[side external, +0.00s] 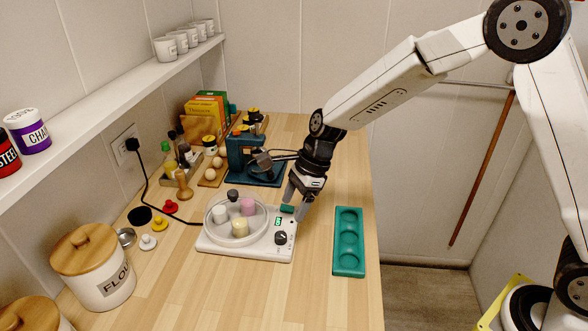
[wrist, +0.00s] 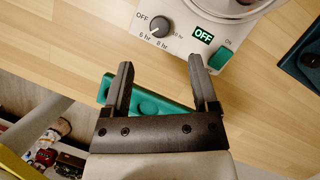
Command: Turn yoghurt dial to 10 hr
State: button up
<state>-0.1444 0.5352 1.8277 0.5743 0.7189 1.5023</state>
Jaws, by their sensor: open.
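The yoghurt maker (side external: 212,244) is a white base with a clear round lid over several jars. Its dark dial (side external: 280,238) sits at the front right of the base. In the wrist view the dial (wrist: 159,26) has the labels OFF, 6 hr and 8 hr around it, and a partly legible label on its right. I cannot tell clearly where its pointer stands. The display (wrist: 203,35) reads OFF, and a green switch (wrist: 220,57) marked ON is beside it. My gripper (side external: 296,202) is open and empty above the base's right side; its fingers (wrist: 160,66) are apart from the dial.
A teal tray (side external: 340,268) with round hollows lies right of the base. A blue stand mixer (side external: 243,158) stands behind. Coloured knobbed lids (side external: 160,223) and a flour canister (side external: 95,278) are at the left. A black cord runs to the wall socket. The front counter is clear.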

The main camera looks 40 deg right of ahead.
aim_at(281, 234)
jog(key=shift+f, duration=0.1)
jog(key=shift+x, duration=3.8)
grip_shut()
